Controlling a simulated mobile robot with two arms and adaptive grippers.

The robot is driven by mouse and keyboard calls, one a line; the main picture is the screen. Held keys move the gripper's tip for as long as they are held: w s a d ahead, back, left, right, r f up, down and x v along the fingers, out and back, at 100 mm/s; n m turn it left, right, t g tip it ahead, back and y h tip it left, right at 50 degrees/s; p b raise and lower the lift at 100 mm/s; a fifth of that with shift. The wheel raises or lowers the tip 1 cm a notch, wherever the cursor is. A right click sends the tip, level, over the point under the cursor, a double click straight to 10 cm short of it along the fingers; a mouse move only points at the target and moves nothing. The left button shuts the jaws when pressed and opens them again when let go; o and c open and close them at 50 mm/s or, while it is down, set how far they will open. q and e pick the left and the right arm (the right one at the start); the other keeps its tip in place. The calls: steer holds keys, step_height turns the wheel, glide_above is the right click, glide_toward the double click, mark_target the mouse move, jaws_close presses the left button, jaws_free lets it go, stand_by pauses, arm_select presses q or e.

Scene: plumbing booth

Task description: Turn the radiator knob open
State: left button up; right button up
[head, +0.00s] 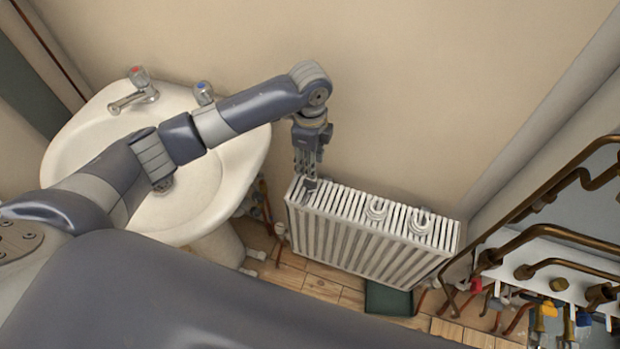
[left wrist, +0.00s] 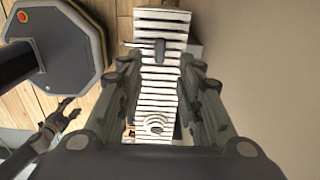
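The white ribbed radiator (head: 365,250) stands against the wall in the head view. My left gripper (head: 308,178) points down over the radiator's left end. In the left wrist view its fingers (left wrist: 160,85) are spread, with the radiator top (left wrist: 158,100) visible between them and nothing held. A small dark piece (left wrist: 160,52) shows over the ribs there; contact is unclear. A dark claw-like shape, apparently my right gripper (left wrist: 68,112), is at the left wrist view's left; its opening is unclear.
Two pale ring-like pieces (head: 376,208) (head: 420,222) sit on the radiator top. A white sink (head: 205,185) with taps (head: 135,92) is left, below my left arm. Copper pipes (head: 560,235) and tools (head: 555,312) crowd the right. A dark green tray (head: 388,299) lies below the radiator.

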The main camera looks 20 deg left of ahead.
mark_target(310, 182)
arm_select(q)
step_height(310, 182, down, 9)
steer(key=shift+f, duration=0.1)
stand_by(0.3)
jaws_close()
